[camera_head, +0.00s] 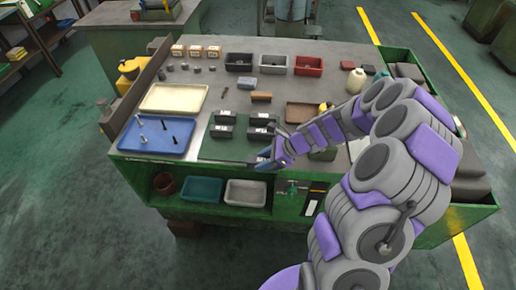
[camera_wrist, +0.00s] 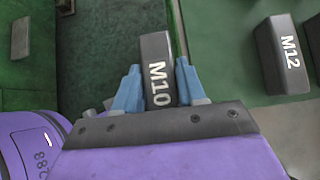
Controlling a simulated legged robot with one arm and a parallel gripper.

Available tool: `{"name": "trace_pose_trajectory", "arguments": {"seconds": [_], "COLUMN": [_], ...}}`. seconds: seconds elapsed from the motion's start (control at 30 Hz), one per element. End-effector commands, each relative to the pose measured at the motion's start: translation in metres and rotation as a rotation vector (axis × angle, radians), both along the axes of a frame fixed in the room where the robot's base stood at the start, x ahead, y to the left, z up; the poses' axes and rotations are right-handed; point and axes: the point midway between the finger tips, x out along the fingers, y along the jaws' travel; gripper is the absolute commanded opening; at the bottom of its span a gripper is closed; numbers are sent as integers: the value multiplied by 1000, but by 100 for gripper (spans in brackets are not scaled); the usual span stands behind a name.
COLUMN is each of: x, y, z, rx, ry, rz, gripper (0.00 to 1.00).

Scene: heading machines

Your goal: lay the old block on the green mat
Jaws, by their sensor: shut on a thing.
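My gripper (camera_wrist: 158,92) is shut on a dark grey block marked M10 (camera_wrist: 157,65), with one blue finger on each side of it. In the head view my gripper (camera_head: 268,163) is at the front edge of the green mat (camera_head: 228,150). Whether the held block touches the mat cannot be told. Several similar dark blocks stand on the mat; one marked M12 (camera_wrist: 271,58) is to the right in the wrist view, apart from the held block. No label says which block is the old one.
A blue tray (camera_head: 152,147) with bolts lies left of the mat, and a cream tray (camera_head: 174,98) behind it. Grey (camera_head: 240,62) and red (camera_head: 309,65) bins stand at the back. A brown tray (camera_head: 303,112) is to the right. The front of the mat has bare room.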

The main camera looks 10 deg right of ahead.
Motion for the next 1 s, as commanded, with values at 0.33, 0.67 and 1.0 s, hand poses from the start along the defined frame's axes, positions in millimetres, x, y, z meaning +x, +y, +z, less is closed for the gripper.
{"name": "trace_pose_trajectory", "arguments": {"seconds": [0.33, 0.67, 1.0], "x": [61, 88, 88], "y": [-3, -5, -5], "z": [-7, -8, -43], "rx": [-1, 1, 1], "ry": [-1, -2, 1], "rz": [1, -1, 0], "gripper": [0, 0, 0]}}
